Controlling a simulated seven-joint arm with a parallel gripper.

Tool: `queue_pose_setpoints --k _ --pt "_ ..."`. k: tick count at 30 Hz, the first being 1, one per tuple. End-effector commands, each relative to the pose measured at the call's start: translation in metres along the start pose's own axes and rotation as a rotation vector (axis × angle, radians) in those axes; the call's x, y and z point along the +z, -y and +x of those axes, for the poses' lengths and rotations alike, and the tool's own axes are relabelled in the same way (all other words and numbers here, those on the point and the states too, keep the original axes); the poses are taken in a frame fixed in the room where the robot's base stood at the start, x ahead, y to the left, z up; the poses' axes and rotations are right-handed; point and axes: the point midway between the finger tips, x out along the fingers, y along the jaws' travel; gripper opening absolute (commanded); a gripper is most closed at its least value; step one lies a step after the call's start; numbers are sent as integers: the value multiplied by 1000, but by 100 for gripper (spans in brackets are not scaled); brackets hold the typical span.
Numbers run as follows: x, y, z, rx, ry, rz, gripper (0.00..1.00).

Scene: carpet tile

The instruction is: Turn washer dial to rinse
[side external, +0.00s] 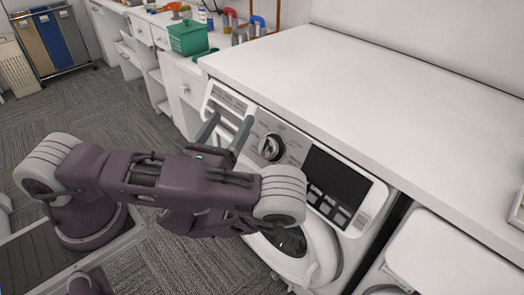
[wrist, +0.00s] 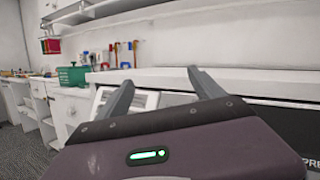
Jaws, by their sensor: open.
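The white washer (side external: 355,225) stands under a white counter in the side view. Its round dial (side external: 271,147) has a silver rim and a dark and white face, and sits on the grey control panel left of a black display (side external: 338,178). The labels around the dial are too small to read. My gripper (side external: 232,117) is open and empty, its two grey fingers just left of the dial and apart from it in the picture. In the wrist view the gripper fingers (wrist: 160,76) point toward the wall, and the dial is not visible there.
The white countertop (side external: 370,90) overhangs the washer. A green basket (side external: 187,37) and colored pipe pieces stand on the far counter. Sorting bins (side external: 55,40) stand at the back left. Carpeted floor (side external: 110,110) is clear between the bins and my arm.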

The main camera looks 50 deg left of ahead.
Motion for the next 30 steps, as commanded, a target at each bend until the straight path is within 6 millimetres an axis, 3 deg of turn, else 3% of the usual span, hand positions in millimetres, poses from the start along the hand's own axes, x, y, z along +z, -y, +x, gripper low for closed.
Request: queue_pose_setpoints --k 1,3,7,10,19,29,30 --pt "-30 10 -11 -118 -90 25 77" --pt "-62 18 -26 -238 -199 32 77" --pt "-94 18 -44 -326 -321 19 77" --pt "-101 19 -38 -327 -344 1 77" --pt "-118 36 10 -325 -340 2 77" --pt "-121 38 17 -323 -342 6 77" --pt "-120 38 17 -323 -342 6 69"
